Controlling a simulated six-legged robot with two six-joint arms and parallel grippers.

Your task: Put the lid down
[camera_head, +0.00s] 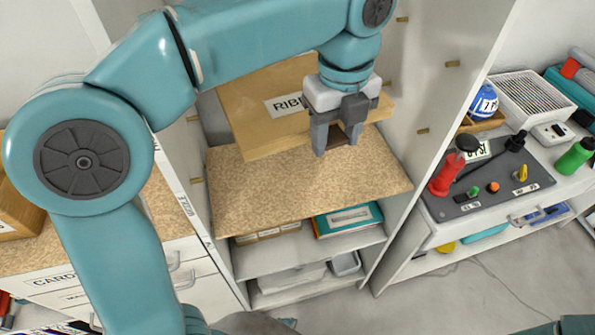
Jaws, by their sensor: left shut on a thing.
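The lid (248,112) is a light wooden panel with a white label starting "RIB", partly covered by my arm and gripper. It looks tilted within the shelving bay, above a speckled board shelf (300,195). My left gripper (337,147) is at the lid's front right part, fingers pointing down. It is shut on the lid, with a small dark brown piece showing between the fingers. Whether the lid touches anything beneath or behind it is hard to tell. My right gripper is not in view.
The speckled shelf is bare in front of the lid, between the bay's upright side panels (462,85). Lower shelves hold a teal binder (348,220) and trays. On the right, a worktop carries a red-handled control panel (490,185) and a green bottle (574,156).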

